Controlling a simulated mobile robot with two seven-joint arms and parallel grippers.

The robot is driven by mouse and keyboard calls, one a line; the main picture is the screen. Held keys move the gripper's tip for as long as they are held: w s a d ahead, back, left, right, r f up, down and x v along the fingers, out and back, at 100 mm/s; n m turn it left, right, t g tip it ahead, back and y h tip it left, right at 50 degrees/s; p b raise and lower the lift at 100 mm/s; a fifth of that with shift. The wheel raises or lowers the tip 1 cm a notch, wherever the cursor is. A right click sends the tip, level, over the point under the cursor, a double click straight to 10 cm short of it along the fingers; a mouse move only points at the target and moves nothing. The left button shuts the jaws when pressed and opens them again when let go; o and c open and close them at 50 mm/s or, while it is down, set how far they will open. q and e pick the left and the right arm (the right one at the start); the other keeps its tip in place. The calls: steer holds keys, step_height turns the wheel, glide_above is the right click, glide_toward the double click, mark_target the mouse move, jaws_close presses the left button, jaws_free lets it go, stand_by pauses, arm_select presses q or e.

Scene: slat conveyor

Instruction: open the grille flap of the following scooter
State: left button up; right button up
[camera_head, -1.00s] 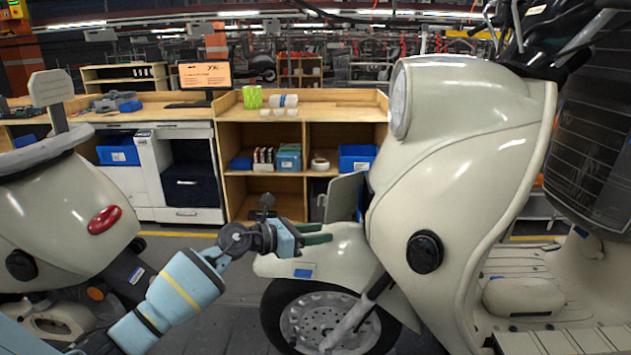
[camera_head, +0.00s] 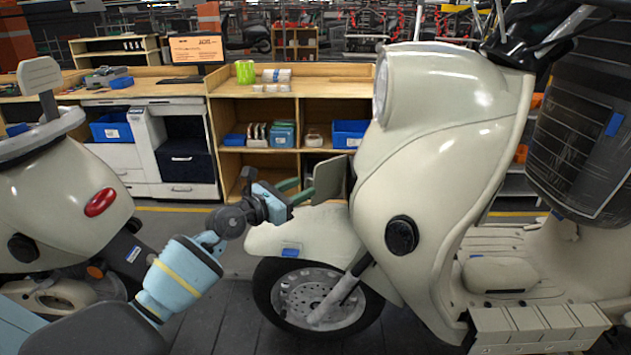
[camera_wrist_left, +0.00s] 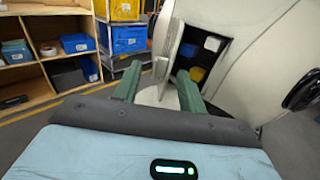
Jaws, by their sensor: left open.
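The following scooter (camera_head: 455,130) is the cream one on the right of the head view. Its grille flap (camera_head: 331,179) stands out from the front of the body, swung open at least part way. In the left wrist view the flap (camera_wrist_left: 172,38) shows nearly edge-on, beside a dark opening (camera_wrist_left: 208,55) with small blue, yellow and white items inside. My left gripper (camera_head: 300,190) is open, its green fingers pointing at the flap above the front fender. In the wrist view the fingers (camera_wrist_left: 158,72) are apart, with the flap beyond them; contact cannot be told.
Another cream scooter (camera_head: 65,215) stands at the left, behind my left arm. The front fender (camera_head: 310,235) and wheel (camera_head: 318,298) lie below the gripper. A wooden shelf unit (camera_head: 295,93) with bins stands behind. There is open floor between the scooters.

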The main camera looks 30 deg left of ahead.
mark_target(310, 183)
arm_select(q)
steer(key=shift+x, duration=3)
jaws_close()
